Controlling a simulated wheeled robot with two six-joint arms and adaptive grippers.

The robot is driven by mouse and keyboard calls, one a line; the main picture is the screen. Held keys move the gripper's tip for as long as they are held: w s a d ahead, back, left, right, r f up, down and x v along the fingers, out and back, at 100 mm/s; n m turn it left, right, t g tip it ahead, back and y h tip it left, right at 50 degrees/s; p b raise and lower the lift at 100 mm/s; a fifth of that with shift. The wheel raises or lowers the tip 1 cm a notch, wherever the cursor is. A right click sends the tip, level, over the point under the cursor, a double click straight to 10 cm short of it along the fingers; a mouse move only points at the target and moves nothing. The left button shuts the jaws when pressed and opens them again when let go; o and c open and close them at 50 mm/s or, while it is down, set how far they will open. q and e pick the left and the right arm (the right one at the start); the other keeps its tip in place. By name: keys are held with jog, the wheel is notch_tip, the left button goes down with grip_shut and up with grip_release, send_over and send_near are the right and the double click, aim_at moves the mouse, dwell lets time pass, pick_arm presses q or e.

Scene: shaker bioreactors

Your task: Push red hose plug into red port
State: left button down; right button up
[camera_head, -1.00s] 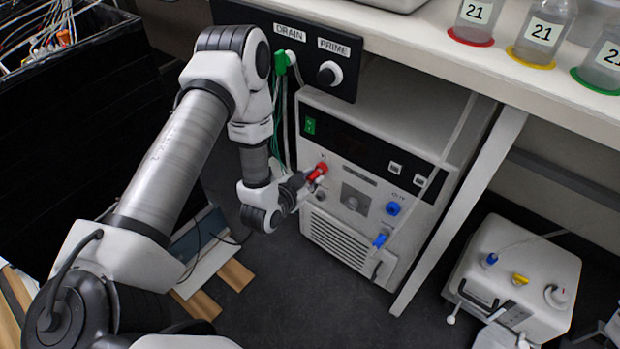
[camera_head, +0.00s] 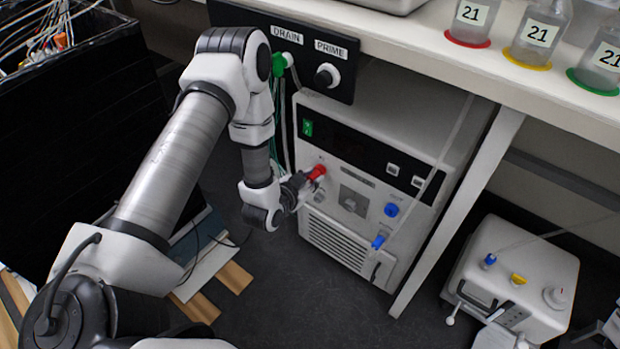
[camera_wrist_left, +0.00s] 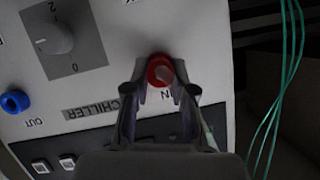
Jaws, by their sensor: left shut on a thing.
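The red port (camera_wrist_left: 152,70) is on the front of the white chiller, beside the "IN" label in the left wrist view. In the head view, red (camera_head: 318,171) shows at my left gripper's tips, where port and plug run together. My left gripper (camera_head: 306,182) is shut on the red hose plug (camera_wrist_left: 166,76), its fingers (camera_wrist_left: 161,92) close to the panel. The plug is in line with the port and appears to be at or in its mouth. The fingers hide how deep it sits. My right gripper is not in view.
The chiller (camera_head: 335,240) stands under the bench, with a blue port (camera_head: 391,209) and a blue plug (camera_head: 379,241) to the right. Thin green tubes (camera_wrist_left: 280,90) hang beside the chiller.

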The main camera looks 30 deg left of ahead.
pick_arm(q)
jog(key=c, duration=0.9)
grip_release()
jog(key=v, duration=1.2)
jog(key=shift+s, duration=0.1)
